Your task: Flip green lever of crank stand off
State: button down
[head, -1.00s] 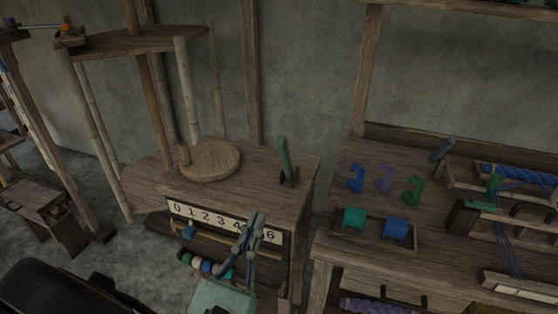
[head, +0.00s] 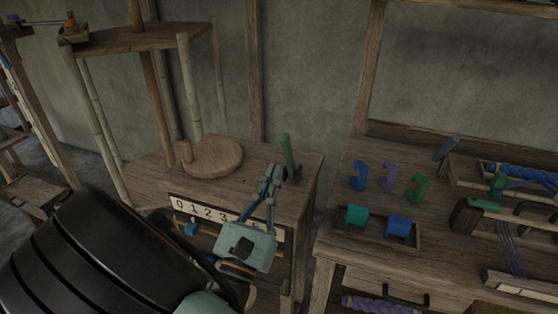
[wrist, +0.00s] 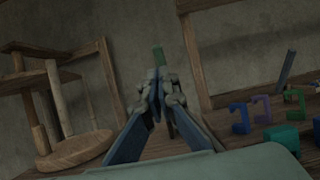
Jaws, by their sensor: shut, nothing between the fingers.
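The crank stand (head: 240,175) is a wooden cabinet with a round wooden crank disc (head: 213,158) on top and a number strip on its front. The green lever (head: 287,154) stands nearly upright on the stand's right part. In the wrist view the lever's top (wrist: 159,56) shows just above and behind my fingertips; its lower part is mostly hidden by them. My gripper (head: 272,172) is shut and empty, just in front and left of the lever in the head view. It also shows in the wrist view (wrist: 158,76). I cannot tell whether it touches the lever.
On the right, a wooden bench (head: 345,205) carries blue, purple and green hooks (head: 389,177) and a tray (head: 372,232) with teal and blue pieces. A wooden post rises behind the stand. A bamboo-legged shelf (head: 135,38) stands at the left.

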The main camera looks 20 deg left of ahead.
aim_at(284, 148)
jog(key=shift+x, duration=2.05)
jog(key=shift+r, duration=0.1)
